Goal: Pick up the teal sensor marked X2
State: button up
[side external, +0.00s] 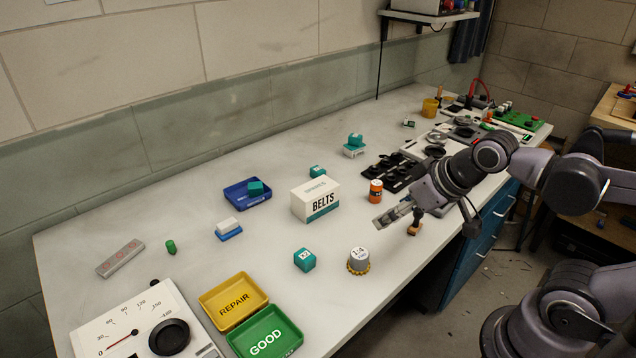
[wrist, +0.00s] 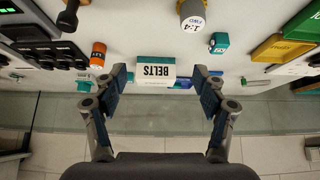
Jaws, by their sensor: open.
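A teal cube (side external: 304,259) with a white label on top stands on the bench in front of the BELTS box; the label looks like X2 but is small. In the wrist view a teal cube (wrist: 218,46) with a white label stands beside the gear-based grey knob. My gripper (side external: 388,218) is above the bench, right of the cube and well apart from it. In the wrist view my gripper (wrist: 161,76) has its fingers spread wide with nothing between them. Other teal parts are one in the blue tray (side external: 262,203), one behind the BELTS box (side external: 317,171) and one on a white base (side external: 354,141).
The BELTS box (side external: 315,202), an orange cylinder (side external: 376,191) and a grey 1:4 knob (side external: 359,258) stand nearby. The yellow REPAIR tray (side external: 213,307) and green GOOD tray (side external: 293,348) lie at the front left. Bare bench surrounds the cube.

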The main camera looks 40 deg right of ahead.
dwell(0.3)
jog(key=n+g, duration=0.7)
jog(key=n, duration=1.1)
send_over(304, 255)
jog(key=shift+f, duration=5.25)
jog(key=c, duration=1.1)
